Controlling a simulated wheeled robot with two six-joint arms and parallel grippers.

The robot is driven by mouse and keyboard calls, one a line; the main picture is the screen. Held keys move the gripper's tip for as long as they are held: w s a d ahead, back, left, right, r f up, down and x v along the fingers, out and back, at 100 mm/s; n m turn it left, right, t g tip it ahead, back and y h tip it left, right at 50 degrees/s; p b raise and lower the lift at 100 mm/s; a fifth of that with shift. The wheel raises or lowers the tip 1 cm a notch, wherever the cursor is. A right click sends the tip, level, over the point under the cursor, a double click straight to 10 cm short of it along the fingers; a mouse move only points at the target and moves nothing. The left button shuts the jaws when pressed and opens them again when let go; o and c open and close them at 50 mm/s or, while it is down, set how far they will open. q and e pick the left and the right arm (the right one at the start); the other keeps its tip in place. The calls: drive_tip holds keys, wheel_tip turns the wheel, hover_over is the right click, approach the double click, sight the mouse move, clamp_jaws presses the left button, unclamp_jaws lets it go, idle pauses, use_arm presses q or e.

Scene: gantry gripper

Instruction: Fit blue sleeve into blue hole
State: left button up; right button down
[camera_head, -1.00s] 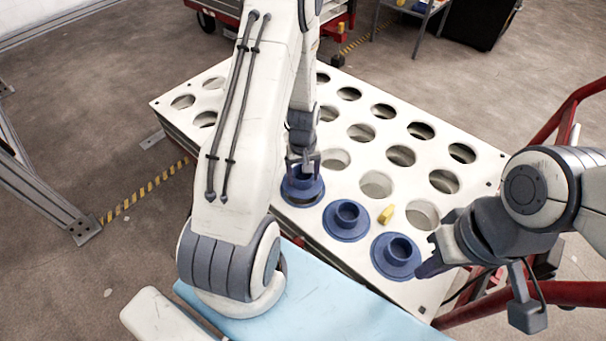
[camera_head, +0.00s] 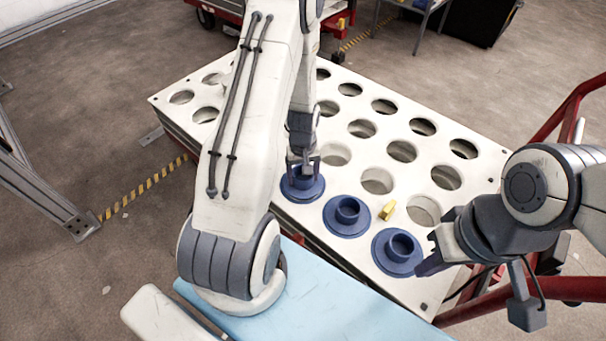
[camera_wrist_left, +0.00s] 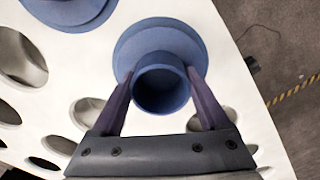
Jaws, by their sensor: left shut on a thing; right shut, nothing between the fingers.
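My left gripper (camera_head: 305,163) is shut on a blue sleeve (camera_head: 301,186), a short tube with a wide round flange. In the left wrist view, the two fingers clasp the tube (camera_wrist_left: 161,84) from both sides, and its flange shows behind it. The flange appears flush with the white table top (camera_head: 345,190), at its near-left edge. Whatever hole is under it is hidden. Two similar blue sleeves stand upright on the table to the right, the middle one (camera_head: 347,216) and the right one (camera_head: 398,252). My right gripper (camera_head: 430,263) is shut and empty beside the right one.
Several round holes (camera_head: 376,181) are open across the table top. A red rail (camera_head: 565,115) runs along the right. A light blue surface (camera_head: 320,305) is in front of the table.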

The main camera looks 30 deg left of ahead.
use_arm(q)
drive_tip(key=shift+f, duration=0.45)
drive_tip(key=o, duration=1.5)
drive_tip(key=shift+r, duration=0.15)
wheel_tip(320, 180, up, 10)
drive_tip(key=p, duration=0.3)
drive_tip(key=shift+r, duration=0.15)
